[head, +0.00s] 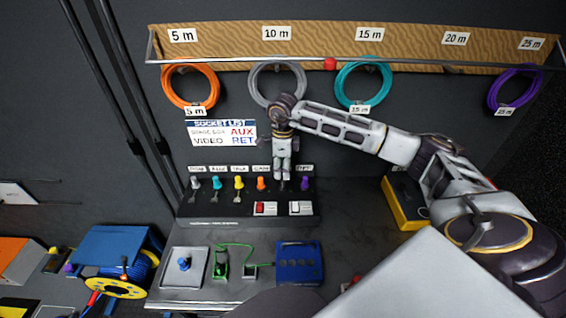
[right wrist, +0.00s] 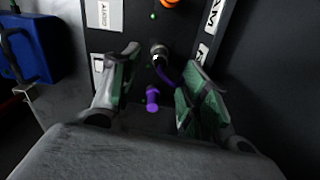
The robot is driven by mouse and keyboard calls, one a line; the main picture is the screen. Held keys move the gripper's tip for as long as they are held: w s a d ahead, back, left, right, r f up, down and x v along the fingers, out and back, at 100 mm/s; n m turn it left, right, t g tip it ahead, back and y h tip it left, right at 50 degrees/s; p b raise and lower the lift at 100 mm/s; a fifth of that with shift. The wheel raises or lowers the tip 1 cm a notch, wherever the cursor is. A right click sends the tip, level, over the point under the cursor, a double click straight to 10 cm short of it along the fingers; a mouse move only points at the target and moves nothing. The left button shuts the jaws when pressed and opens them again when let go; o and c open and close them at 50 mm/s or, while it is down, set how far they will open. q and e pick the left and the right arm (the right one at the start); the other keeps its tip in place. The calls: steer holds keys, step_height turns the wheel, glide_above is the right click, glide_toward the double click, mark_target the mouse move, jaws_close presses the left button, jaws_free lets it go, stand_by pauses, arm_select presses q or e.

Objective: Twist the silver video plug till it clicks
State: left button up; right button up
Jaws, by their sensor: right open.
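My right gripper (head: 283,174) reaches down to the dark socket panel (head: 240,210), between the orange plug (head: 261,184) and the purple plug (head: 305,184). In the right wrist view its fingers (right wrist: 155,95) are apart, with a grey metallic round fitting (right wrist: 158,52) beyond and between them. This may be the silver video plug, but I cannot tell surely. A purple plug (right wrist: 152,98) also shows between the fingers. In the head view, a pale silvery plug (head: 196,183) is at the row's left end. My left gripper is out of view.
A cyan plug (head: 216,184) and a yellow plug (head: 239,183) stand in the same row. A red switch (head: 265,208) is below. Coiled cables, including a grey one (head: 261,92), hang above. A blue box (head: 299,262) sits on the front bench.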

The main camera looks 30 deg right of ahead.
mark_target(283, 182)
step_height(283, 182, down, 3)
steer(key=shift+f, duration=0.6)
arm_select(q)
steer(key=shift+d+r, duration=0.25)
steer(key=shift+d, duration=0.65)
arm_select(e)
steer(key=shift+f, duration=0.3)
